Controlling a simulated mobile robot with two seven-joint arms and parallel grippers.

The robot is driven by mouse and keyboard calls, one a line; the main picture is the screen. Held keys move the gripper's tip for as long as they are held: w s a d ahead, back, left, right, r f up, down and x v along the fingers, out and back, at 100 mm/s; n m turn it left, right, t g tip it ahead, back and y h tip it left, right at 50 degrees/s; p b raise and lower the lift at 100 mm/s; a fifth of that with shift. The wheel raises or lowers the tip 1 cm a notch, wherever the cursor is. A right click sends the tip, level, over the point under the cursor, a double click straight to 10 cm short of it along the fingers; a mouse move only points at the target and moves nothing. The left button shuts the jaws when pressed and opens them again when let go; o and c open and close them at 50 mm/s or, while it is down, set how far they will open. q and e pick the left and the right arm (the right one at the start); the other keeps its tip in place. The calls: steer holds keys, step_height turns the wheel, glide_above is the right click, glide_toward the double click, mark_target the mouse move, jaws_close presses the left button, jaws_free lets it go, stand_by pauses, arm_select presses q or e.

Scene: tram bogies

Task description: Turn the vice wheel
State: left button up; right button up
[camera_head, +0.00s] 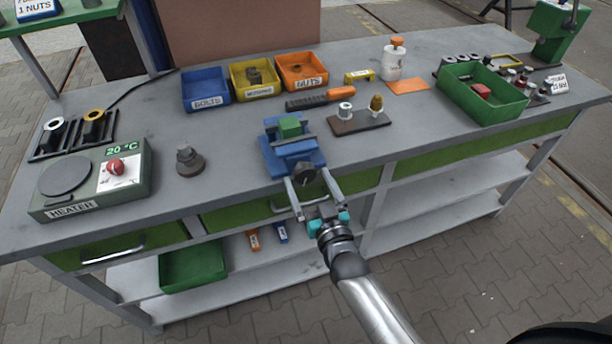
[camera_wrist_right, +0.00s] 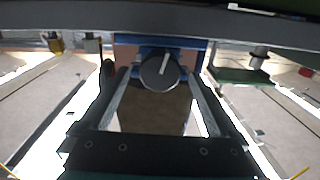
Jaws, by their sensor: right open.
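The blue vice (camera_head: 292,160) stands at the front edge of the grey workbench, with a green block (camera_head: 290,126) at its jaws. Its dark round wheel (camera_head: 304,174) faces the front and has a light mark; in the right wrist view the wheel (camera_wrist_right: 158,74) shows with a pale bar pointing up and slightly right. My right gripper (camera_head: 308,178) is open, its two grey fingers reaching toward the vice on either side of the wheel. In the right wrist view the gripper (camera_wrist_right: 160,80) has visible gaps beside the wheel, so contact is not evident. My left gripper is not in view.
A heater (camera_head: 90,178) and a dark stepped part (camera_head: 188,160) stand left of the vice. A dark board (camera_head: 360,124) with two small parts lies right of it. Bins (camera_head: 252,80) stand behind.

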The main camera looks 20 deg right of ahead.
steer(key=shift+w, duration=1.2)
steer(key=c, duration=1.4)
